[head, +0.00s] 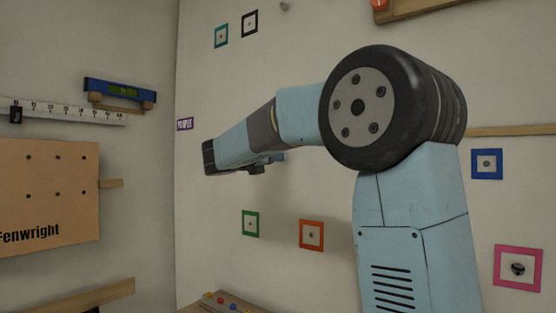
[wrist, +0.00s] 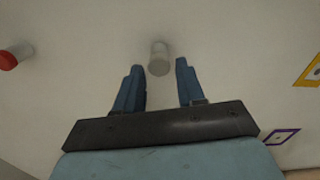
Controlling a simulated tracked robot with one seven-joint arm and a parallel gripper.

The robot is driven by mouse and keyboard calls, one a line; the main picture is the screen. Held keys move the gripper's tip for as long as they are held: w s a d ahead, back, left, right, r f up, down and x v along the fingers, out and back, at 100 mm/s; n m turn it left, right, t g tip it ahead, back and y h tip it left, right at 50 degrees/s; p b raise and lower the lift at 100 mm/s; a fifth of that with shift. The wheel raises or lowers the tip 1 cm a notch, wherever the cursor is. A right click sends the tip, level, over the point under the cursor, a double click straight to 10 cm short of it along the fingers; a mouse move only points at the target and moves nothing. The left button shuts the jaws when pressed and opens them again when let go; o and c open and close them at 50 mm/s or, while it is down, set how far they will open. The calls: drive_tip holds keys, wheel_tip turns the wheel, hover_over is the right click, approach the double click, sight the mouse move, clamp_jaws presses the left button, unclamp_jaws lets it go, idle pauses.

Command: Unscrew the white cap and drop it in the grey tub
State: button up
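A pale grey-white cylinder (wrist: 159,58), which looks like the white cap on its stub, stands out from the wall in the wrist view. My gripper (wrist: 158,70) is open, with one blue finger on each side of the cylinder's line. The cylinder shows just ahead of and between the fingertips; whether they overlap it in depth I cannot tell. In the head view my arm reaches left towards the wall, and its dark end (head: 209,157) hides the fingers and the cap. I see no grey tub in either view.
A red cap (wrist: 8,60) on a white stub is left of my gripper in the wrist view. Yellow (wrist: 312,72) and purple (wrist: 283,137) frames are at right. In the head view, a cardboard box (head: 50,195) and a blue level (head: 120,92) are at left.

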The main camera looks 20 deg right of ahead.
drive_tip(key=m, duration=1.5)
drive_tip(key=shift+w+a+r, duration=0.1)
drive_tip(key=shift+w+a, duration=0.05)
drive_tip(key=shift+w, duration=0.05)
drive_tip(key=shift+c, duration=0.4)
drive_tip(key=c, duration=0.6)
drive_tip(key=n, duration=0.5)
drive_tip(key=shift+n, duration=0.3)
drive_tip(key=n, duration=0.4)
drive_tip(key=shift+s+f+n, duration=0.15)
drive_tip(key=shift+f+n, duration=0.05)
drive_tip(key=shift+n, duration=0.2)
